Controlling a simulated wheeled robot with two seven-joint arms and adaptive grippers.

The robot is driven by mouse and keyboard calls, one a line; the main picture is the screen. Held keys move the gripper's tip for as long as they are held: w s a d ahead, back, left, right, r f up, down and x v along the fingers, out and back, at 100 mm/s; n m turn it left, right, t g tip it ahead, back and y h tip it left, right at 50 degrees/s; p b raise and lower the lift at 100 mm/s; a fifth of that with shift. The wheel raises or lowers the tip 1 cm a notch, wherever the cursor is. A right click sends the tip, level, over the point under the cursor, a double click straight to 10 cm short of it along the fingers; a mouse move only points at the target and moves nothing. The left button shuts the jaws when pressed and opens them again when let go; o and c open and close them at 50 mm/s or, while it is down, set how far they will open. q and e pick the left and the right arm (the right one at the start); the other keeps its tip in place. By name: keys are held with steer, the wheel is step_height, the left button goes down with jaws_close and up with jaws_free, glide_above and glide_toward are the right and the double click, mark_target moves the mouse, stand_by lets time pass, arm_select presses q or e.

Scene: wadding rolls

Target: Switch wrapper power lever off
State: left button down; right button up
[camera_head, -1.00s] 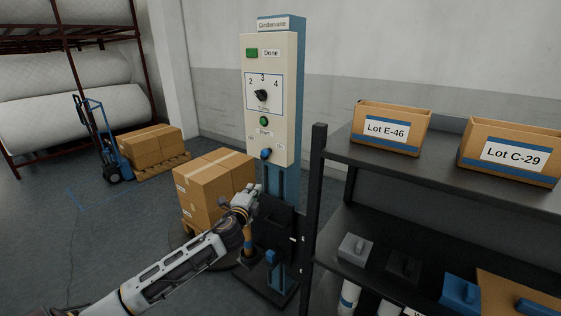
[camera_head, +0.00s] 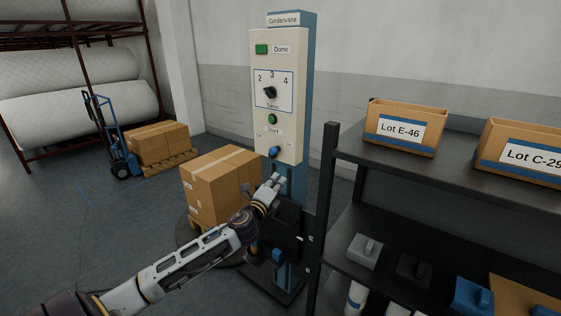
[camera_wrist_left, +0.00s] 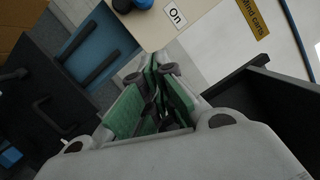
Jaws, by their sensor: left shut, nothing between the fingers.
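The wrapper's control panel (camera_head: 287,110) is a tall cream box on a blue post. Its blue power lever (camera_head: 274,152) is near the panel's bottom edge, between small labels at left and right. In the left wrist view the blue lever (camera_wrist_left: 144,4) is cut off by the top edge, beside a label (camera_wrist_left: 175,16) reading "On". Which side the lever points to is hard to tell. My left gripper (camera_head: 277,181) is shut and empty, just below the lever and apart from it. Its closed green-padded fingers (camera_wrist_left: 158,88) show in the wrist view. My right gripper is out of view.
A dark shelf (camera_head: 400,173) with cartons marked Lot E-46 (camera_head: 405,128) and Lot C-29 (camera_head: 522,150) stands close at right. Wrapped cartons (camera_head: 222,185) stand left of the post. A blue hand truck (camera_head: 112,140) is farther back.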

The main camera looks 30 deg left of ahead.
mark_target(273, 152)
arm_select(q)
steer(key=shift+w+a, duration=0.1)
steer(key=shift+w, duration=0.1)
stand_by(0.5)
steer(key=shift+w+a+r+p, duration=0.15)
steer(key=shift+w+a+p, duration=0.05)
steer(key=shift+w, duration=1.35)
steer(key=shift+w+a+r+p, duration=0.2)
steer(key=shift+w+a+p, duration=0.05)
steer(key=shift+w, duration=1.25)
steer(key=shift+w+a+r+p, duration=0.15)
steer(key=shift+w+a+p, duration=0.05)
steer(key=shift+w, duration=1.35)
steer(key=shift+w+a+r+p, duration=0.1)
steer(key=shift+a+r+p, duration=0.15)
steer(key=shift+a, duration=0.35)
steer(key=shift+w+a+r+p, duration=0.1)
steer(key=shift+a+r, duration=0.1)
steer(key=shift+a, duration=0.4)
steer(key=shift+a+r, duration=0.25)
steer(key=shift+a, duration=0.4)
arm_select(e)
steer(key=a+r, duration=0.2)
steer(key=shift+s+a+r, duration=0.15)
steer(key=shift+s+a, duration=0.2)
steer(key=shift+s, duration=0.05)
